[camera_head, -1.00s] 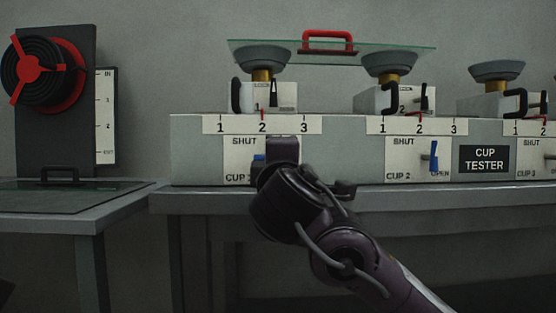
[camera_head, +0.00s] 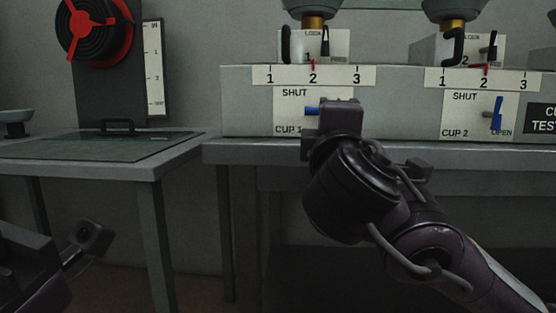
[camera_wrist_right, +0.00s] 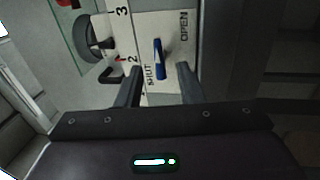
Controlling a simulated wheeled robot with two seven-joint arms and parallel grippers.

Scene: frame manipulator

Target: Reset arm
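My right gripper (camera_wrist_right: 160,68) is open in the right wrist view, with its two fingers apart. The blue lever (camera_wrist_right: 159,58) of cup 1 shows in the gap near the fingertips; I cannot tell whether they touch it. In the head view, my right arm comes in from the right and its gripper (camera_head: 338,112) is in front of the CUP 1 panel. A bit of that blue lever (camera_head: 312,111) shows at its left, below the word SHUT. Part of my left arm shows at the lower left, but its fingers cannot be made out.
The cup tester (camera_head: 405,103) stands on a grey bench (camera_head: 235,150). CUP 2 has its own blue lever (camera_head: 497,113). A side table (camera_head: 150,165) holds a dark plate with a handle (camera_head: 90,128), below a red-and-black reel (camera_head: 95,28). Between table and bench is a gap.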

